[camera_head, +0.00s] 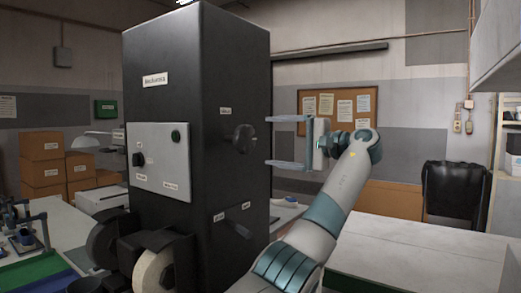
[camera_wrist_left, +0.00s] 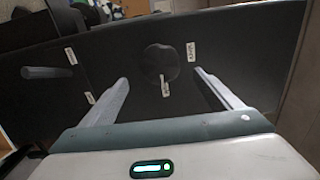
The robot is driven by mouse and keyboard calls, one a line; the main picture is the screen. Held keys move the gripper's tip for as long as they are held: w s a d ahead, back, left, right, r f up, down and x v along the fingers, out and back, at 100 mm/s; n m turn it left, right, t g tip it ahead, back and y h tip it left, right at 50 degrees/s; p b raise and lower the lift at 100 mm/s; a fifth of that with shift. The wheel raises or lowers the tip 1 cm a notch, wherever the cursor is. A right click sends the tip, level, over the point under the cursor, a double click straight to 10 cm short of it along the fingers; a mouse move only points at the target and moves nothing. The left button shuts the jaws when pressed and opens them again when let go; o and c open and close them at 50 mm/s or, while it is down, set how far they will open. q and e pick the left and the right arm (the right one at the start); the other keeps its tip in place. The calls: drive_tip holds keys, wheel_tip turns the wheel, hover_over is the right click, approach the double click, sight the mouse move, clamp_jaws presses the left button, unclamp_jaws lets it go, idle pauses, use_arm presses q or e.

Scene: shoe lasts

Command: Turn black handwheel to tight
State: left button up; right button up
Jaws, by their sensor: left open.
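The black handwheel (camera_head: 244,138) sits on the right-hand side face of a tall black machine cabinet (camera_head: 200,60). In the left wrist view the round handwheel (camera_wrist_left: 161,61) is at upper centre, between the lines of my two fingers. My left gripper (camera_head: 268,141) is open, its fingers one above the other in the head view and pointing at the handwheel. Its fingertips (camera_wrist_left: 161,75) appear short of the wheel, with nothing between them. Small white labels (camera_wrist_left: 191,51) are beside the wheel, too small to read surely. My right gripper is out of view.
A black lever (camera_head: 238,229) sticks out below the handwheel; it also shows at left in the wrist view (camera_wrist_left: 48,72). Rollers (camera_head: 155,270) stand at the cabinet's front. A white-topped bench (camera_head: 420,250) is at right. Boxes (camera_head: 42,160) are stacked at left.

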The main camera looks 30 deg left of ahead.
use_arm(q)
drive_tip(key=shift+s+d+b, duration=0.15)
drive_tip(key=shift+d+b, duration=0.15)
drive_tip(key=shift+d, duration=1.2)
drive_tip(key=shift+f, duration=0.1)
